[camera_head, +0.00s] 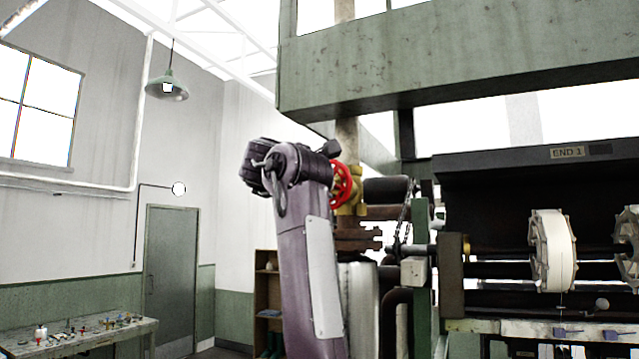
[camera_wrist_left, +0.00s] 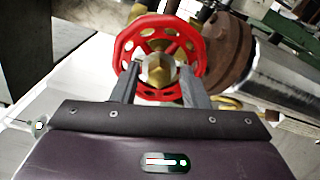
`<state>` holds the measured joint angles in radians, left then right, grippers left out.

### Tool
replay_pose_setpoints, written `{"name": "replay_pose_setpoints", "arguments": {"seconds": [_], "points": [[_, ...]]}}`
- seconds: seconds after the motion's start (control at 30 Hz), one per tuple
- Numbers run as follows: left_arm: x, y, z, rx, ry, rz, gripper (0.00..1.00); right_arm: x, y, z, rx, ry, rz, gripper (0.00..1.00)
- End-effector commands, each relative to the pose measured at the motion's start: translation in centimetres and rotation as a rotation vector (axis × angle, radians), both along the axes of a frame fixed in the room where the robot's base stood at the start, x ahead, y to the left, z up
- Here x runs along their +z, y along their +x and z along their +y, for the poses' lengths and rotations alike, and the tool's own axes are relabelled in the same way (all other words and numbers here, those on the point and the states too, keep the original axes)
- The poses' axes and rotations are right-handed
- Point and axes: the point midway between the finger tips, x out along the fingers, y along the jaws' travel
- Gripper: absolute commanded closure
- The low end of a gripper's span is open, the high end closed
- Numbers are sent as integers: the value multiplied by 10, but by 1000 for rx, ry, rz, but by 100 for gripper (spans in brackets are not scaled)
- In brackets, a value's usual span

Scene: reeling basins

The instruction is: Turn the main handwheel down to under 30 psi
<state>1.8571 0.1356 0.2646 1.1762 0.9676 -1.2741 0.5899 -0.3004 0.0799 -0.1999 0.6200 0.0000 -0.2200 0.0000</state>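The red handwheel (camera_head: 341,185) is on a brass valve body (camera_head: 353,203) beside a vertical pipe, just right of my raised left arm in the head view, which partly covers it. In the left wrist view the red handwheel (camera_wrist_left: 117,50) faces me, with its brass hub (camera_wrist_left: 158,71) in the middle. My left gripper (camera_wrist_left: 160,70) is open, its two fingers spread either side of the hub, with tips at or close to the wheel. Whether they touch it, I cannot tell. The left fingers are not clear in the head view. My right gripper is not in view. No pressure reading is legible.
A reeling machine (camera_head: 535,165) with pale reels (camera_head: 553,250) fills the right side. A green overhead hood (camera_head: 460,60) hangs above. Rusty flanged pipework (camera_wrist_left: 228,52) sits close right of the wheel. A bench (camera_head: 85,338) with small items stands at the lower left.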

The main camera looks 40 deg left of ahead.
Motion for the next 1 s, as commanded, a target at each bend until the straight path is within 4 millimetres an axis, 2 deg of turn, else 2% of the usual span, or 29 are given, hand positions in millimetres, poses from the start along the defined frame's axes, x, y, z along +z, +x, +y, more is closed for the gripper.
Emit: {"name": "replay_pose_setpoints", "arguments": {"seconds": [0.27,0.7,1.0], "points": [[-1,-3,0,1,3,-1,60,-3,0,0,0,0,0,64],[-4,-60,-18,2,5,-1,60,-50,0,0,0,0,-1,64],[1,-67,-21,-1,4,1,60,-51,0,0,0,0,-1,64]]}}
